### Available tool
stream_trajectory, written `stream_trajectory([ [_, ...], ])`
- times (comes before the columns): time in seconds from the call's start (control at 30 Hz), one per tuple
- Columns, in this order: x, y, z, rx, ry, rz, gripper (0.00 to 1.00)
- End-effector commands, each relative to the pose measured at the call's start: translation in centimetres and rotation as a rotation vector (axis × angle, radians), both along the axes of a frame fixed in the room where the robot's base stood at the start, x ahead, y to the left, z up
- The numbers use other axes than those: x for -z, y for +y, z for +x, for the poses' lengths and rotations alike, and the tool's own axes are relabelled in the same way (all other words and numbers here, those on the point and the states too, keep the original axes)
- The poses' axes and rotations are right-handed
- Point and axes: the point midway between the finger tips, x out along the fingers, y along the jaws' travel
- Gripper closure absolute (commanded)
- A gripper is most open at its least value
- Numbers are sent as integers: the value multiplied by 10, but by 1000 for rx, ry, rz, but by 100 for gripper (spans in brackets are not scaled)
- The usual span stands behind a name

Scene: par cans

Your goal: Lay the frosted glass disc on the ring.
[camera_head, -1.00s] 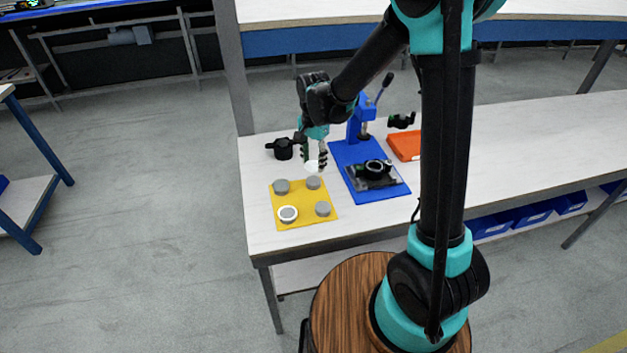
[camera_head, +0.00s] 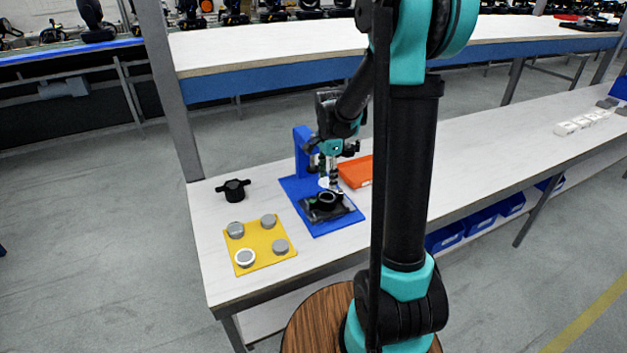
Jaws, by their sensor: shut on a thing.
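My gripper (camera_head: 329,181) is shut on the frosted glass disc (camera_head: 323,183), a small whitish piece at its fingertips. The fingers cover part of the disc. It is just above the black ring (camera_head: 327,199), which sits on a dark fixture (camera_head: 340,212) on the blue base plate (camera_head: 322,232). I cannot tell whether the disc touches the ring; a small gap seems to show.
A blue press column (camera_head: 301,150) and an orange tray (camera_head: 357,172) stand close to my gripper.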

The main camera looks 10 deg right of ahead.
Motion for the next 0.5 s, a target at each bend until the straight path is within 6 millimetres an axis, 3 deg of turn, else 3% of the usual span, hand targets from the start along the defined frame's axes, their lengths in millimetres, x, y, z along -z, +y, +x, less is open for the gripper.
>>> stream_trajectory([
  [0.5, 39, 0, 0, 1, 0, 0, 65],
])
